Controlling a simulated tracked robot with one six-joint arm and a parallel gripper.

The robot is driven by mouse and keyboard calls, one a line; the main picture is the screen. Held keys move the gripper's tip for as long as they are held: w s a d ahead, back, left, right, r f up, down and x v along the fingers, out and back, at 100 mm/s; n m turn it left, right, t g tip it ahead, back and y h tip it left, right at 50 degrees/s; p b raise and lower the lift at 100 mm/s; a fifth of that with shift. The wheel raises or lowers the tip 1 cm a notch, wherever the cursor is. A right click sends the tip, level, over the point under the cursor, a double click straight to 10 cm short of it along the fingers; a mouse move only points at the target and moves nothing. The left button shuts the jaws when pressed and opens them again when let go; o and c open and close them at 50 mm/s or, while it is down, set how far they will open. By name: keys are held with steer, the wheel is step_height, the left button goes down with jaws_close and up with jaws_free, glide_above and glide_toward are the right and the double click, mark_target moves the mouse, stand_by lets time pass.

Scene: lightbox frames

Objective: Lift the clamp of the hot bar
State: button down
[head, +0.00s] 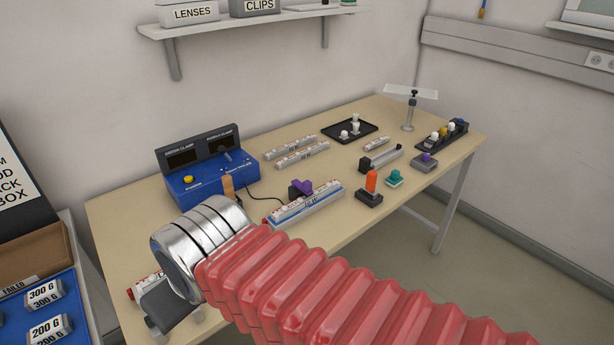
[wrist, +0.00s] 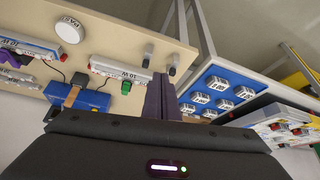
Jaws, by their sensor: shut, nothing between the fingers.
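A labelled bar on a blue base (head: 305,208) lies near the front middle of the table. A purple clamp (head: 302,188) shows at its back side; bar (wrist: 30,46) and purple clamp (wrist: 14,58) also appear at the left of the wrist view. A second labelled bar (wrist: 120,73) lies near my gripper, with a green part (wrist: 126,88) beside it; in the head view my gripper mostly covers this bar. I cannot tell which bar is hot. My gripper (wrist: 161,80) is shut and empty, its fingers at the table's left end, apart from the purple clamp.
A blue power unit (head: 205,182) with displays stands at the back left of the table (head: 390,115). An orange-handled block (head: 370,188), a black tray (head: 348,132) and small parts stand to the right. A blue tray of weights (head: 62,290) is at lower left.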

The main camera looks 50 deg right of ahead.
steer(key=w+d+f+m+t+y, duration=0.25)
steer(key=w+d+m, duration=0.25)
steer(key=d+m, duration=0.5)
steer(key=w+d+f+m+t+y, duration=0.1)
steer(key=w+d+f+m+y, duration=0.35)
steer(key=m, duration=0.75)
steer(key=s+d+m+t+h, duration=0.1)
steer(key=s+d+m+h, duration=0.2)
steer(key=d, duration=0.7)
steer(key=s+d+f+m+t+h, duration=0.1)
steer(key=s+d+m+t+h, duration=0.1)
steer(key=d+m, duration=0.6)
steer(key=s+d+f+m+t+h, duration=0.1)
steer(key=s+d+m+h, duration=0.3)
steer(key=d, duration=0.9)
steer(key=shift+s+m+t+h, duration=0.15)
steer(key=shift+m+t+h, duration=0.55)
steer(key=shift+m, duration=0.1)
steer(key=shift+d, duration=0.1)
